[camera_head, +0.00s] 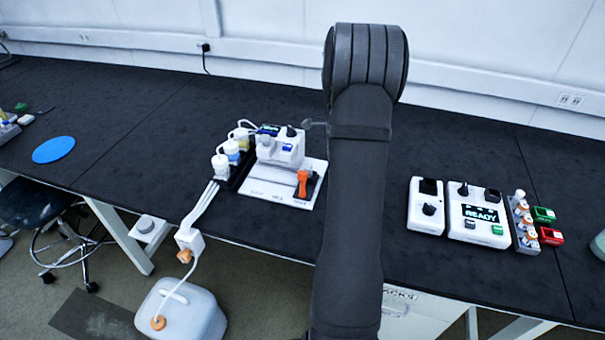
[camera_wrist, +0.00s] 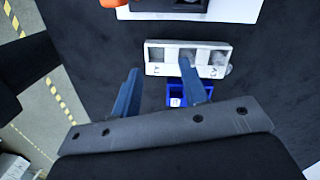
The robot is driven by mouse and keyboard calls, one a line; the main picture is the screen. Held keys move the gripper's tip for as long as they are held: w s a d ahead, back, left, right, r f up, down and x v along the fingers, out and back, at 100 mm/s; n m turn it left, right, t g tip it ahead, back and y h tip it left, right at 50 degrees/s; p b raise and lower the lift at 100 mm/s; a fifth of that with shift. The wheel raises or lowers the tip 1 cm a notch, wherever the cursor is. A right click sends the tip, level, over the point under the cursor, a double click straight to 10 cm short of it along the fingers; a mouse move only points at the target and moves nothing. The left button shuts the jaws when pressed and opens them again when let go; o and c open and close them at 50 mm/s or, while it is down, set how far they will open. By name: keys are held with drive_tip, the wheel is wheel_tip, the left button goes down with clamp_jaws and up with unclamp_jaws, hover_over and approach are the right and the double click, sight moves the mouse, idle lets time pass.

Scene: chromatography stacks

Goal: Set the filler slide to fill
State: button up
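In the head view, a white bench unit (camera_head: 270,188) stands left of my arm, with an upright orange handle (camera_head: 302,183) in a dark slot on its base. I cannot read a label that confirms this is the filler slide. In the wrist view, an orange piece (camera_wrist: 113,3) shows at the top left edge beside a white base (camera_wrist: 232,10), both cut off. My gripper (camera_wrist: 159,68) has its two blue fingers apart, with nothing seen held. It is over or near a white three-window block (camera_wrist: 153,70). In the head view my arm hides the gripper.
A blue bin (camera_wrist: 178,97) sits below the block in the wrist view. In the head view, capped bottles (camera_head: 221,165) and tubes stand left of the unit. A READY instrument (camera_head: 480,213) and a knobbed box (camera_head: 427,207) are on the right. The left bench is mostly clear.

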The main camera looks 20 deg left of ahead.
sight(298, 174)
drive_tip(key=s+f+g+y, duration=0.1)
drive_tip(key=s+y, duration=0.1)
drive_tip(key=s+d+f+g+y, duration=0.1)
drive_tip(key=s+f+y, duration=0.1)
drive_tip(key=y, duration=0.1)
drive_tip(key=s+d+f+m+g+y, duration=0.1)
drive_tip(key=s+f+g+y, duration=0.1)
drive_tip(key=shift+s+d+f, duration=0.2)
drive_tip(key=shift+s+f, duration=0.05)
drive_tip(key=shift+s, duration=0.1)
drive_tip(key=y, duration=0.2)
drive_tip(key=shift+s+d+y, duration=0.15)
drive_tip(key=shift+d+y, duration=0.1)
drive_tip(key=shift+y, duration=0.15)
drive_tip(key=w+d+r+m+t+y, duration=0.2)
drive_tip(key=d+t+y, duration=0.3)
drive_tip(key=y, duration=0.3)
drive_tip(key=a, duration=1.7)
drive_tip(key=shift+w+a+r, duration=0.15)
drive_tip(key=shift+w+a, duration=0.05)
drive_tip(key=shift+a, duration=0.15)
clamp_jaws()
